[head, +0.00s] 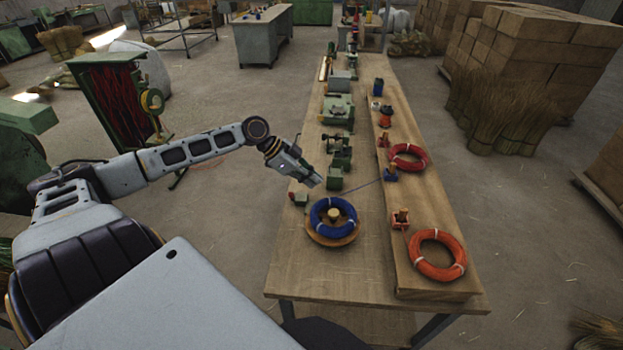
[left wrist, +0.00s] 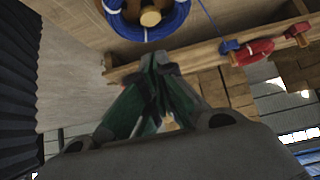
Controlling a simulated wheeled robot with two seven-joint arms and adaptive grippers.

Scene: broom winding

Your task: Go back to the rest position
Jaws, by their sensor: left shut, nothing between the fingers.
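My left gripper (head: 314,180) is shut and empty in the head view, above the left edge of the wooden table (head: 290,260). It also shows in the left wrist view (left wrist: 156,58), with its fingertips together and nothing between them. A blue coil (head: 322,216) lies on a round wooden spool base close below and to the right of the gripper, apart from it. The coil also shows at the top of the left wrist view (left wrist: 180,28). A thin strand runs from near the coil toward a small blue clamp (head: 390,175). My right gripper is not in view.
A red coil (head: 422,157) and an orange coil (head: 462,258) lie on the raised board at the right. Green machines (head: 338,110) stand along the table behind the gripper. A green rack (head: 105,95) stands at the left. The floor left of the table is mostly clear.

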